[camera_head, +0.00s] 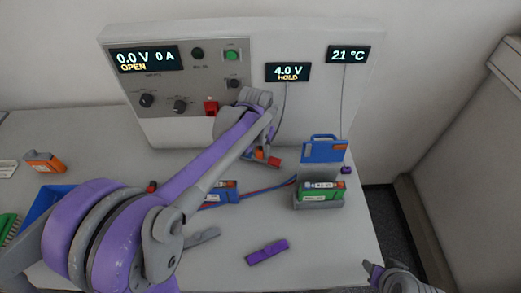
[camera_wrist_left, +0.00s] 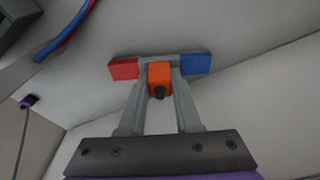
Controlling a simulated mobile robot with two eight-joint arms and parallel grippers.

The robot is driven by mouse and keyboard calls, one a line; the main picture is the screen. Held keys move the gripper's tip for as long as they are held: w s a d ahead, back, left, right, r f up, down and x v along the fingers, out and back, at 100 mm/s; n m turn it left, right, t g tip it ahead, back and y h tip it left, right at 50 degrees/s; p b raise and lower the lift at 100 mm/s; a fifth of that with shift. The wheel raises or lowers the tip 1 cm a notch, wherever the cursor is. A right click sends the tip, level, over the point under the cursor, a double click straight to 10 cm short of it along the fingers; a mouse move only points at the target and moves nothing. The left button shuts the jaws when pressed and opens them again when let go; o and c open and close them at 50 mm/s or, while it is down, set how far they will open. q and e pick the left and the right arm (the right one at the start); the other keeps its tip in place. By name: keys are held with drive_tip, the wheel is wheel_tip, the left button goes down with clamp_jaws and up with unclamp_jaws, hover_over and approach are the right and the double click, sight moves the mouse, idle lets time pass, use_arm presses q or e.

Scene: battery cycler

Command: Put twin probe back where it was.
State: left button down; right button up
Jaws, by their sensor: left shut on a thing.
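The twin probe (camera_wrist_left: 160,75) is a grey bar with a red end, a blue end and an orange grip block. My left gripper (camera_wrist_left: 158,85) is shut on the orange block, with a finger on each side. In the head view the probe (camera_head: 274,162) shows partly behind my left arm, in front of the cycler's panel, and my left gripper (camera_head: 262,154) is mostly hidden there. Whether the probe touches anything is unclear. My right gripper (camera_head: 376,274) is at the bottom right corner, away from the probe; its jaws are too small to read.
A blue block (camera_head: 226,195) with red and blue leads lies partly behind my arm. A purple piece (camera_head: 266,251) lies in front. An orange item (camera_head: 44,161) is at left.

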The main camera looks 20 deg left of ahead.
use_arm(q)
drive_tip(key=shift+f, duration=0.2)
use_arm(e)
drive_tip(key=shift+f, duration=0.15)
use_arm(q)
drive_tip(key=c, duration=0.6)
unclamp_jaws()
drive_tip(key=shift+r, duration=0.15)
drive_tip(key=shift+r, duration=0.25)
use_arm(e)
drive_tip(key=shift+r, duration=0.25)
use_arm(q)
wheel_tip(320, 180, up, 12)
drive_tip(key=s, duration=0.1)
drive_tip(key=shift+s+f+p, duration=0.2)
drive_tip(key=shift+s+p, duration=0.2)
drive_tip(key=shift+p, duration=0.05)
use_arm(e)
drive_tip(key=shift+w+r, duration=0.2)
drive_tip(key=shift+r, duration=0.3)
